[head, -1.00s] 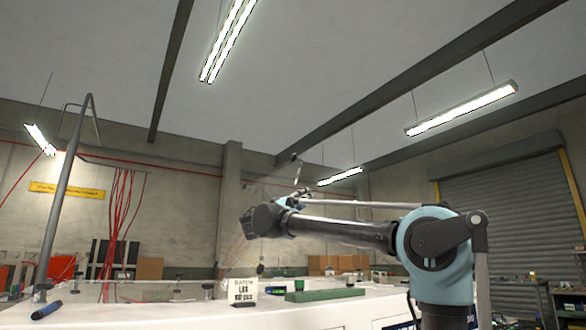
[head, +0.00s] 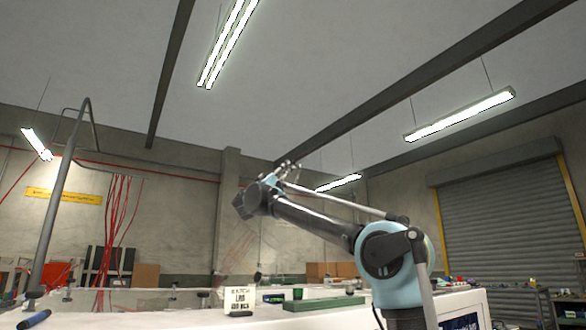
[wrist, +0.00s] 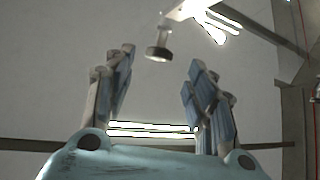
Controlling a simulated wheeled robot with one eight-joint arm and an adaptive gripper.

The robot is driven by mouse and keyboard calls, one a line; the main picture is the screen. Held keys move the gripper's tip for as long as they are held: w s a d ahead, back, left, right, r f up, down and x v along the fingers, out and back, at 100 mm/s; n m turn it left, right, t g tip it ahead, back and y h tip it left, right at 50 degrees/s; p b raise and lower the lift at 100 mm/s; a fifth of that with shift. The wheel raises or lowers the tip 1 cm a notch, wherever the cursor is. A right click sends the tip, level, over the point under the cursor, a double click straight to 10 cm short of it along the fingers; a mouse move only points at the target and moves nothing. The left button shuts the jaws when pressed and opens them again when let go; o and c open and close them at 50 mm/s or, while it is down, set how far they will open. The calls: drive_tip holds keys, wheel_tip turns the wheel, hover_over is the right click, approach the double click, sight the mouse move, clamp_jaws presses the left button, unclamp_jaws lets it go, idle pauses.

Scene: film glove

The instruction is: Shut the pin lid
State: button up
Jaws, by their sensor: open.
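No pin lid can be made out for certain in either view. A green flat block (head: 325,303) lies on the white counter (head: 180,318), with a small dark-and-green item (head: 274,298) at its left; I cannot tell whether either belongs to the lid. My gripper (head: 288,170) is raised well above the counter in the head view, small and pointing up. In the wrist view my gripper (wrist: 162,72) has its fingers spread apart with nothing held between them. Behind them show the ceiling and lights.
A white batch sign (head: 239,299) stands on the counter left of the green block. A blue-handled tool (head: 34,319) lies at the far left, near a grey pole (head: 60,200). The air around the gripper looks clear.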

sight(290, 165)
drive_tip(key=x, duration=0.8)
drive_tip(key=shift+d+r, duration=0.1)
drive_tip(key=shift+r, duration=0.05)
drive_tip(key=shift+w+d, duration=0.1)
clamp_jaws()
